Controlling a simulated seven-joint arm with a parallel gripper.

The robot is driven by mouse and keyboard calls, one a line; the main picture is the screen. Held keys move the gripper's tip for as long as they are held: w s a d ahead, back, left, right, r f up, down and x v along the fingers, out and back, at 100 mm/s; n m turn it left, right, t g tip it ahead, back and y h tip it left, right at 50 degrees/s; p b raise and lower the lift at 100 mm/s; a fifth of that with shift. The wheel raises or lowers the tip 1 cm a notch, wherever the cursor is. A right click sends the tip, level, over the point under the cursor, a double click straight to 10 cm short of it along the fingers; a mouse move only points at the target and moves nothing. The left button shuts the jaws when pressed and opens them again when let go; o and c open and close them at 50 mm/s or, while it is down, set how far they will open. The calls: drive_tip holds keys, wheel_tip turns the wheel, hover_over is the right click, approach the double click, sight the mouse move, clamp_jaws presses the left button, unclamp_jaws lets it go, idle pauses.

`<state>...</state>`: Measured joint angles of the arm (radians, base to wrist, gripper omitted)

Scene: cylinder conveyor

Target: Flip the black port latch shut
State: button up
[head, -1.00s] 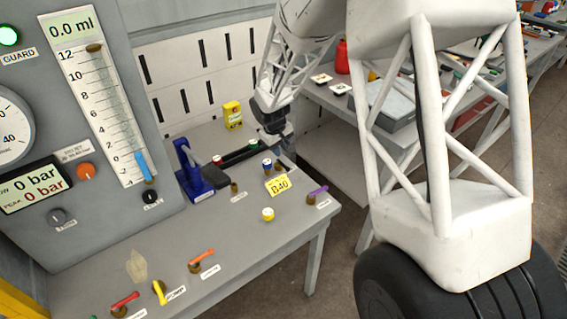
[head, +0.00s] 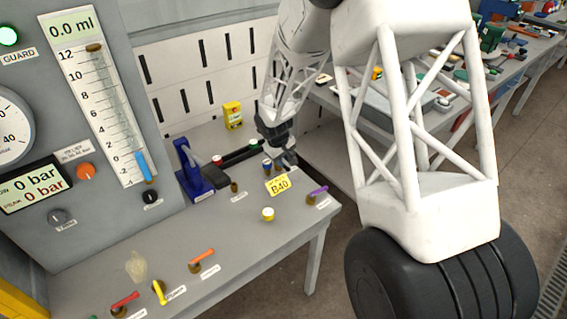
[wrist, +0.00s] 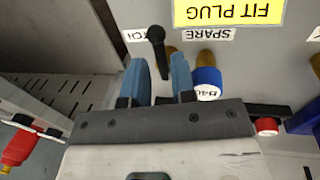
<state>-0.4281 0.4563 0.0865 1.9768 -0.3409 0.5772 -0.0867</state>
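The black port latch (wrist: 157,37) shows in the wrist view as a short dark lever with a rounded knob end, beside a partly hidden label ending in "TCH" (wrist: 140,35). My gripper (wrist: 158,60) has its two blue fingers apart, one on each side of the lever in the picture. I cannot tell whether either finger touches it. The latch's lower end is close to the gripper body. In the head view my gripper (head: 287,158) is low over the bench's far right part, and I cannot make out the latch there.
A blue-and-white cap (wrist: 207,83) on a brass post stands just right of the fingers, near the "SPARE" label (wrist: 208,34).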

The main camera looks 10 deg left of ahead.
drive_tip(key=shift+w+d+f, duration=0.15)
drive_tip(key=shift+f, duration=0.8)
clamp_jaws()
